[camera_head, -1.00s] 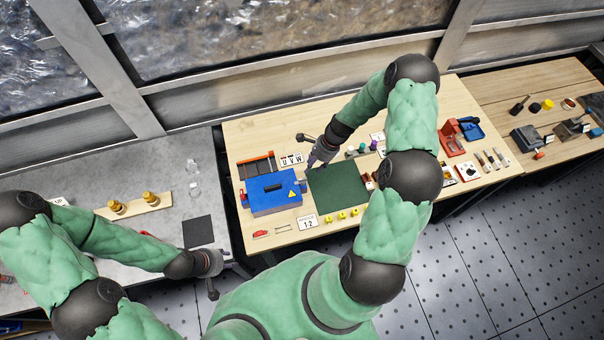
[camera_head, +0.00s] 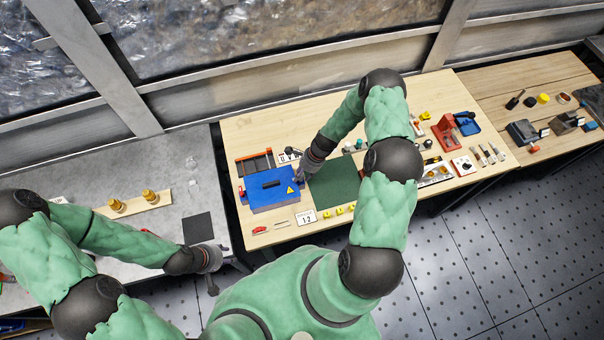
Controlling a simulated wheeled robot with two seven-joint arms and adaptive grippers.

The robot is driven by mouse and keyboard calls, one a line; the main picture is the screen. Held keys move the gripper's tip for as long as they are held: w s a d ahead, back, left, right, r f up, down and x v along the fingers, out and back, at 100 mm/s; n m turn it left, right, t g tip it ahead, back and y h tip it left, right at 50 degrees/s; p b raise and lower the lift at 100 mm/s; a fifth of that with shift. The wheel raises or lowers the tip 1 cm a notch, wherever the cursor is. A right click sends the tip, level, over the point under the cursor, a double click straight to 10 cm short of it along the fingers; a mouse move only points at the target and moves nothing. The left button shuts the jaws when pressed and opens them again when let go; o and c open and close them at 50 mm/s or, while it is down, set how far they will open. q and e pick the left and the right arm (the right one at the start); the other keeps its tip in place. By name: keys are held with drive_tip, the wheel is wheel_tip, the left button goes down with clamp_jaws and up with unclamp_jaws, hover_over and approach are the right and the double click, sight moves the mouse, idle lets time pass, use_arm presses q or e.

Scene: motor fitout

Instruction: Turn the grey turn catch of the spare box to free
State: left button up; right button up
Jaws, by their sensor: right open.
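A blue box (camera_head: 268,196) with a black handle and a yellow warning triangle stands on the wooden bench; I take it to be the spare box. I cannot make out its grey turn catch; the right end of the box is close to my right gripper and partly covered by it. My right gripper (camera_head: 297,170) is open at the right end of the box, pointing down and left. Whether it touches the box is too small to tell. My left gripper (camera_head: 213,275) hangs at the front edge of the grey table, away from the box; its jaws are unclear.
A dark green mat (camera_head: 335,186) lies right of the box. A white "12" card (camera_head: 306,218) and several yellow pieces lie along the front. An orange-edged rack (camera_head: 254,163) stands behind the box. A red holder (camera_head: 446,132) stands further right. The grey table has a black pad (camera_head: 198,228).

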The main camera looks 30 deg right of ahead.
clamp_jaws()
drive_tip(key=shift+w+d+f+n+g+b, duration=0.15)
drive_tip(key=shift+n+g+b, duration=0.15)
drive_tip(key=shift+n+b, duration=0.7)
drive_tip(key=n+g+b, duration=0.1)
drive_tip(key=n+b, duration=0.2)
drive_tip(key=b, duration=0.1)
drive_tip(key=n+g+b, duration=0.1)
drive_tip(key=n+b, duration=0.2)
drive_tip(key=n, duration=0.1)
drive_tip(key=shift+w+g+h+b, duration=0.15)
drive_tip(key=shift+g+h+b, duration=0.15)
drive_tip(key=shift+g+b, duration=0.1)
drive_tip(key=n+g+h+b, duration=0.1)
drive_tip(key=n+b, duration=0.2)
drive_tip(key=n, duration=0.1)
drive_tip(key=shift+w, duration=0.1)
drive_tip(key=shift+w+n+g+h+b, duration=0.1)
drive_tip(key=shift+n+g+h+b, duration=0.25)
drive_tip(key=shift+n+b, duration=0.65)
drive_tip(key=shift+n+g+h+b, duration=0.15)
drive_tip(key=shift+n+h+b, duration=0.3)
drive_tip(key=shift+n, duration=0.95)
